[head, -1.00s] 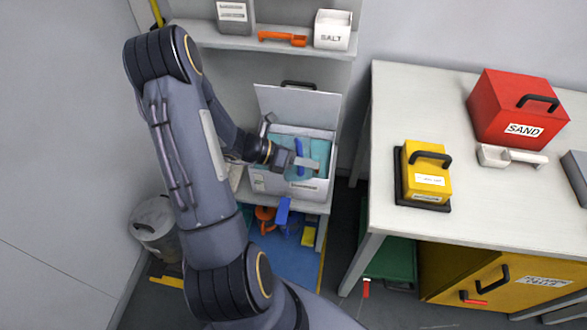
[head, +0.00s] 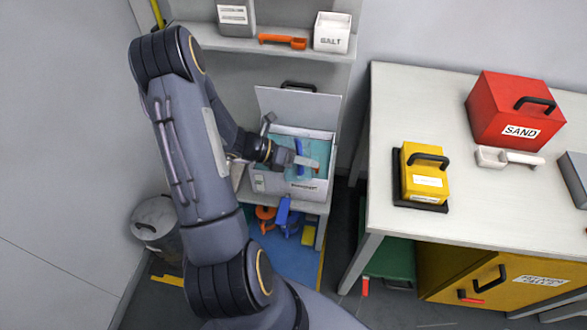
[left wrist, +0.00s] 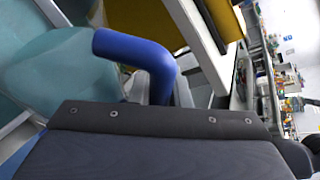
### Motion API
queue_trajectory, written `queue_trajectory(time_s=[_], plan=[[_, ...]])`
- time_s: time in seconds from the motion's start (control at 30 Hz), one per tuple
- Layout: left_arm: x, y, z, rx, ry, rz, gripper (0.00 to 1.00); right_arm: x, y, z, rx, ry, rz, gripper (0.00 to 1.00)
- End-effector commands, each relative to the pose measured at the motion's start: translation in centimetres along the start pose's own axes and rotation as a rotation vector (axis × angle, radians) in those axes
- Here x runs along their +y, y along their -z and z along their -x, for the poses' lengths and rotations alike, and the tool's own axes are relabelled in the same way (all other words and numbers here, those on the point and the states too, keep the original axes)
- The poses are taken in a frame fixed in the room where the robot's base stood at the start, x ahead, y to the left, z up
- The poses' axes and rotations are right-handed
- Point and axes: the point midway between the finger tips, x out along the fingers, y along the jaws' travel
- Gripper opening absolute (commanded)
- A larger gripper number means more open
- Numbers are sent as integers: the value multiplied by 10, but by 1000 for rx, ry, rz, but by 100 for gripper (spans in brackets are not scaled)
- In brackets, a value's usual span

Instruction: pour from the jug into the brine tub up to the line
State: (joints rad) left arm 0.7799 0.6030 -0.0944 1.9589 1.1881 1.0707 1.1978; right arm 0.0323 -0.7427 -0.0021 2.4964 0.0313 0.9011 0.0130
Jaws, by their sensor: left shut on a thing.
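The brine tub (head: 270,183) is a pale box with its lid (head: 297,106) standing open at the back. Teal shows inside it. My left gripper (head: 305,163) is over the tub's opening, shut on the jug's blue handle (head: 299,149). The handle shows large in the left wrist view (left wrist: 140,50), beside the jug's translucent teal body (left wrist: 48,75). In the head view the jug body is hard to tell from the teal in the tub. The fill line, the liquid level and any stream cannot be made out. My right gripper is not in view.
A shelf above holds a white salt box (head: 332,32) and an orange scoop (head: 282,41). On the right, a white table (head: 400,110) carries a red sand box (head: 515,105) and a yellow case (head: 427,172). A lidded grey bin (head: 153,220) stands on the floor at left.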

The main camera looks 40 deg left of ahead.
Motion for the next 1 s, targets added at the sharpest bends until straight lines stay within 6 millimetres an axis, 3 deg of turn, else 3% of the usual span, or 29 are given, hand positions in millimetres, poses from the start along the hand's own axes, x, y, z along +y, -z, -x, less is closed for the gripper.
queue_trajectory(time_s=[1.0], plan=[[-3,-7,3,8,21,40,0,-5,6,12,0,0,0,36]])
